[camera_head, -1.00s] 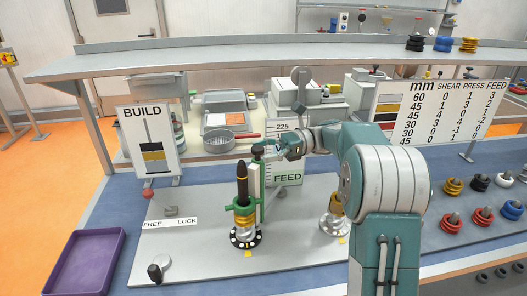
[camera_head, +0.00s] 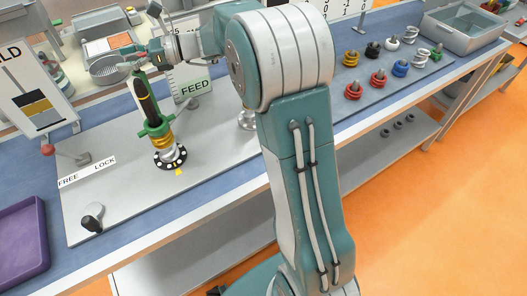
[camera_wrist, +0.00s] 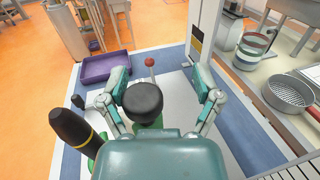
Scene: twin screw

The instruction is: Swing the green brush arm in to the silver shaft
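A black pointed rod with a gold band (camera_head: 146,99) stands upright on the left station; it also shows in the wrist view (camera_wrist: 75,131). A green collar or bracket (camera_head: 157,128) sits around its lower part, with gold and silver parts below. I cannot tell which part is the silver shaft, or whether the green piece touches it. A round black knob (camera_wrist: 143,99) above a green part is between the fingers of my gripper (camera_wrist: 162,95), beside the rod. My gripper (camera_head: 140,62) is behind the rod's top in the head view. Its fingers are apart, with a gap at the right.
A dotted black disc (camera_head: 170,160) forms the station's base. Several coloured rings are at right. The grey plate's front is mostly clear.

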